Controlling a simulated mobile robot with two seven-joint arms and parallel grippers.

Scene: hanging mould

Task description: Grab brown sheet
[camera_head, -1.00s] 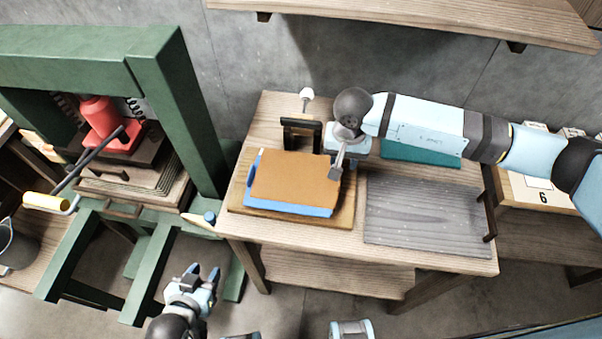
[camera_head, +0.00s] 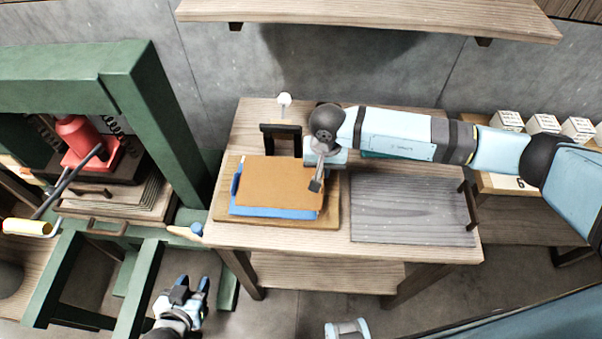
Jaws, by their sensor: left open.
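The brown sheet (camera_head: 280,184) lies flat on top of a blue sheet or tray (camera_head: 272,212), on a wooden board (camera_head: 332,216) at the left of the wooden table. My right gripper (camera_head: 316,185) points down at the sheet's right edge, with its fingertips over or touching that edge. I see its fingers side-on, so I cannot tell whether they are shut on the sheet. My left gripper (camera_head: 192,288) is open and empty, low in front of the table's left side, well away from the sheet.
A green press (camera_head: 160,120) with a red jack (camera_head: 82,142) stands at the left. A grey ribbed board (camera_head: 412,208) lies on the table's right half. A dark stand (camera_head: 281,138) is behind the sheet. A wooden shelf (camera_head: 370,18) hangs above; white boxes (camera_head: 543,124) stand at right.

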